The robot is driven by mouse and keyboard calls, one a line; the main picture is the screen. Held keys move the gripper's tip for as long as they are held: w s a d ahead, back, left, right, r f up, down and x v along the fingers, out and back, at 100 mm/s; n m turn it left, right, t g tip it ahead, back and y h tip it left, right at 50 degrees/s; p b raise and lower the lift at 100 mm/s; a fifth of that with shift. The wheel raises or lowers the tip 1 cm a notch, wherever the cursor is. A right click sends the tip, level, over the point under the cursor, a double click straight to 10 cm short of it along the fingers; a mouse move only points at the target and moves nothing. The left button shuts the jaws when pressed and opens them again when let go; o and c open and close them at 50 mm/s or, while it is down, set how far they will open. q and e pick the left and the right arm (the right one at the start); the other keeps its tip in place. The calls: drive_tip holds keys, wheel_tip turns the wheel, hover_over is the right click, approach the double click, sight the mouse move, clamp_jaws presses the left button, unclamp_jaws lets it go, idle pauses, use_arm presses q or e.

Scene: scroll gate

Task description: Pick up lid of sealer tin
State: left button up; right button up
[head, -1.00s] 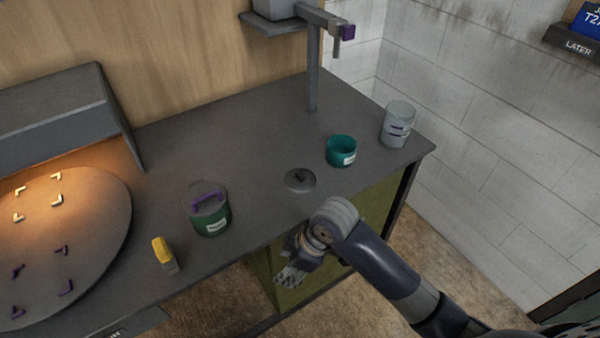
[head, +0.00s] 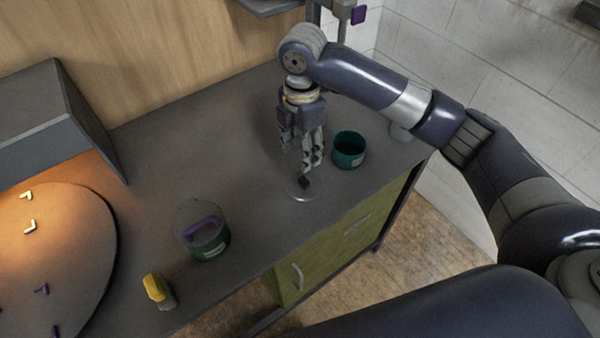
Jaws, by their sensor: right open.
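A round grey lid (head: 298,194) with a small dark knob (head: 305,182) lies flat on the dark workbench. An open teal tin (head: 349,151) stands just behind it to the right. A green tin (head: 209,241) with a grey top and a purple handle (head: 202,228) stands to the left. I cannot read the labels to tell which tin holds sealer. My right gripper (head: 302,162) points down with open fingers just above the lid, close to the knob. The fingers hide part of the bench behind; contact with the knob cannot be told. My left gripper is out of view.
A yellow-and-grey block (head: 158,291) sits near the front edge. A round turntable (head: 70,230) with small corner brackets is at the left, under a grey hood (head: 50,120). A grey canister (head: 401,132) is mostly hidden behind my right arm. The bench's middle is clear.

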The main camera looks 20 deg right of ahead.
hover_over(304, 180)
wheel_tip(304, 180, down, 4)
drive_tip(key=shift+w+a+f+p, duration=0.1)
drive_tip(key=shift+w+p, duration=0.05)
drive_tip(key=shift+p, duration=0.25)
drive_tip(key=shift+f, duration=0.35)
drive_tip(key=f+p, duration=0.2)
drive_tip(key=f, duration=0.2)
drive_tip(key=shift+s, duration=0.2)
drive_tip(key=shift+w+f, duration=0.1)
drive_tip(key=shift+f, duration=0.65)
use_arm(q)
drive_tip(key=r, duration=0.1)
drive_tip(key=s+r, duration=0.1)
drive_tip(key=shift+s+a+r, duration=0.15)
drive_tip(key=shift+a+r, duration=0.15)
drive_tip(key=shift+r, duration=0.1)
use_arm(e)
drive_tip(key=c, duration=1.1)
